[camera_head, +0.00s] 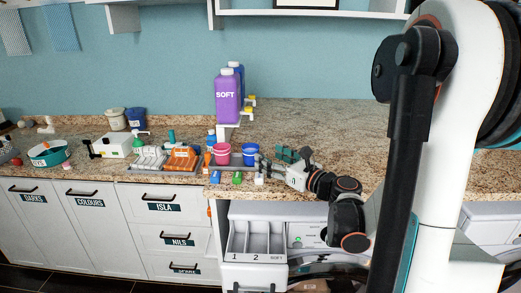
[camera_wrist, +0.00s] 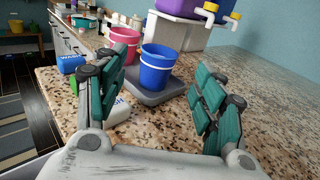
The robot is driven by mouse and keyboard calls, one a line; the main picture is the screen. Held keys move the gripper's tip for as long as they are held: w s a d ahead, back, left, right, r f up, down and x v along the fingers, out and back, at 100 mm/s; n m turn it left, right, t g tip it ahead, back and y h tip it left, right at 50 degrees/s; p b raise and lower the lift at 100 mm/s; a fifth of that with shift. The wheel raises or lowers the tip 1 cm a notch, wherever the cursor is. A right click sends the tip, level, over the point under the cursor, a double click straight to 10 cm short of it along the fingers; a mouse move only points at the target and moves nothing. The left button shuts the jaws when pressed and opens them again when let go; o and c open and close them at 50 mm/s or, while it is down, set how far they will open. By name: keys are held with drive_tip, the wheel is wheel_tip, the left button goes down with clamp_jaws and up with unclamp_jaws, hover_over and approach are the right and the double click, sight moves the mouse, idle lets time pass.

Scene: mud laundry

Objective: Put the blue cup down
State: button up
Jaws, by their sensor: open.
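The blue cup (camera_head: 250,155) stands upright on a grey tray beside the pink cup (camera_head: 221,154). In the wrist view the blue cup (camera_wrist: 157,70) appears between my spread fingers, a little beyond the tips, and the pink cup (camera_wrist: 123,46) is just to its left. The grey tray (camera_wrist: 172,87) shows under the blue cup. My gripper (camera_head: 270,162) is open and empty, low over the counter to the right of the cups. Its two green-padded fingers also show in the wrist view (camera_wrist: 163,68), with clear space between them and the cup.
Blue (camera_head: 215,177), green (camera_head: 237,177) and white (camera_head: 259,178) small items lie near the counter's front edge. A purple SOFT bottle (camera_head: 228,98) stands on a raised stand behind the cups. The counter at right (camera_wrist: 265,85) is clear. An open detergent drawer (camera_head: 257,240) is below.

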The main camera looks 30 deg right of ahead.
drive_tip(key=shift+s+d, duration=0.25)
drive_tip(key=shift+s, duration=0.9)
drive_tip(key=shift+w+a, duration=0.1)
